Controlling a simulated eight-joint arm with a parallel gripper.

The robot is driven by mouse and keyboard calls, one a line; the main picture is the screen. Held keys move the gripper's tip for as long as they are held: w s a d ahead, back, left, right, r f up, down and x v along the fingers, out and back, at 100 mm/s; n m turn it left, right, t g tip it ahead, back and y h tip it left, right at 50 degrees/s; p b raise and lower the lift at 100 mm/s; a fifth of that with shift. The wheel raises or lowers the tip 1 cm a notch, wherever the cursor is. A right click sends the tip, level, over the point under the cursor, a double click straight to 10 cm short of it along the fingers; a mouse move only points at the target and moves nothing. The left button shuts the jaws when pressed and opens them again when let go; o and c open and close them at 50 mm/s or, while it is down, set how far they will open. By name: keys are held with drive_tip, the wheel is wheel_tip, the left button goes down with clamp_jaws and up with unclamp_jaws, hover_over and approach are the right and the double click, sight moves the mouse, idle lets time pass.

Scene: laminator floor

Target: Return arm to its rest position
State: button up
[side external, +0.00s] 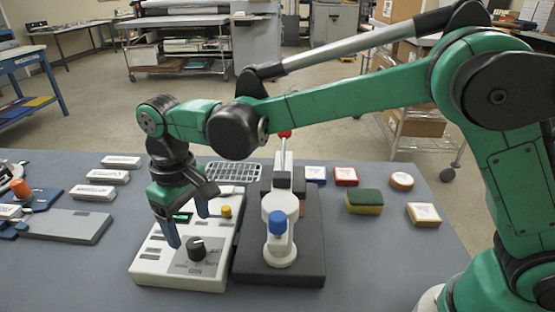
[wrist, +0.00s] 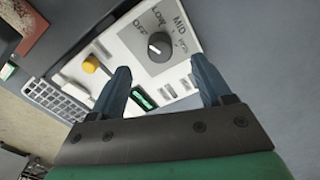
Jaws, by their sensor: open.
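My gripper (side external: 189,228) is open and empty. The white control box (side external: 150,266) has a grey dial panel and a yellow button (side external: 225,211). In the wrist view my gripper (wrist: 162,88) has its fingers spread, with the dial knob (wrist: 159,45) beyond them and a small green display (wrist: 144,98) between them. I cannot tell whether a fingertip touches the box.
Right of the box, a black-based device (side external: 300,265) carries a blue-topped post and a red-tipped lever. A sponge (side external: 364,202) and several small blocks lie further right. White blocks (side external: 95,192) and a grey plate (side external: 68,226) lie left. A wire rack (side external: 232,171) lies behind the box.

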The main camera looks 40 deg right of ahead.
drive_tip(key=shift+d+r, duration=0.1)
drive_tip(key=shift+r, duration=0.1)
drive_tip(key=d+r+t+h, duration=0.1)
drive_tip(key=d+r, duration=0.2)
drive_tip(key=d, duration=0.2)
drive_tip(key=s+d+r+n+t+h, duration=0.1)
drive_tip(key=d+r+h, duration=0.1)
drive_tip(key=d+r, duration=0.2)
drive_tip(key=d+r+n+t+h, duration=0.1)
drive_tip(key=d+r+h, duration=0.1)
drive_tip(key=d, duration=0.4)
drive_tip(key=shift+s+d+r+t, duration=0.15)
drive_tip(key=shift+r+t, duration=0.05)
drive_tip(key=shift+r, duration=0.15)
drive_tip(key=shift+s+d+r+t, duration=0.1)
drive_tip(key=shift+s+r+t, duration=0.1)
drive_tip(key=shift+r, duration=0.15)
drive_tip(key=s+d+f+m+t+y, duration=0.3)
drive_tip(key=s+d+f+m+y, duration=0.1)
drive_tip(key=s, duration=0.4)
wheel_tip(320, 180, down, 3)
drive_tip(key=m+y, duration=0.1)
drive_tip(key=m, duration=0.1)
drive_tip(key=shift+d+r+m, duration=0.15)
drive_tip(key=shift+d+m, duration=0.15)
